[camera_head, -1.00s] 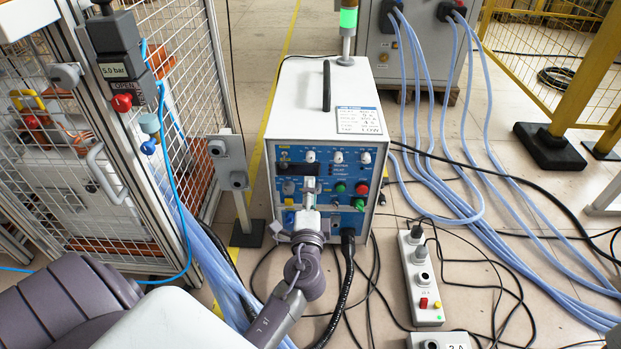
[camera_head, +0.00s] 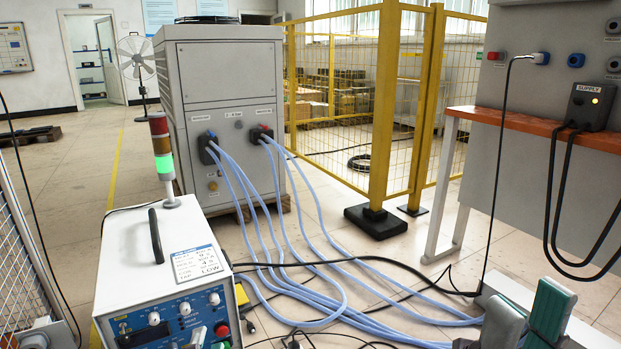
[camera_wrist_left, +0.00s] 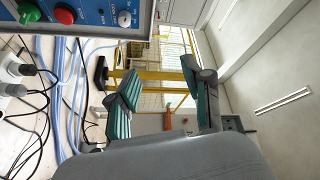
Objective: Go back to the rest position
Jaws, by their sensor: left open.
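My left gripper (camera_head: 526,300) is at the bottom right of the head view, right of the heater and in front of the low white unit. Its two grey fingers have green pads and stand apart with nothing between them. The left wrist view also shows this gripper (camera_wrist_left: 162,78) open and empty. The heater (camera_head: 150,270) is a white box with a black handle and a blue front panel, partly cut off at the bottom left. Its panel (camera_wrist_left: 85,12) shows at the top left of the left wrist view, clear of the fingers. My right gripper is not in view.
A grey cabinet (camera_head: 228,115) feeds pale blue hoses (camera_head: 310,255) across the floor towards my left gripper. A yellow fence post (camera_head: 383,110) stands behind. A bench with an orange top (camera_head: 540,130) and hanging black cables is at the right. Black cables lie near the heater.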

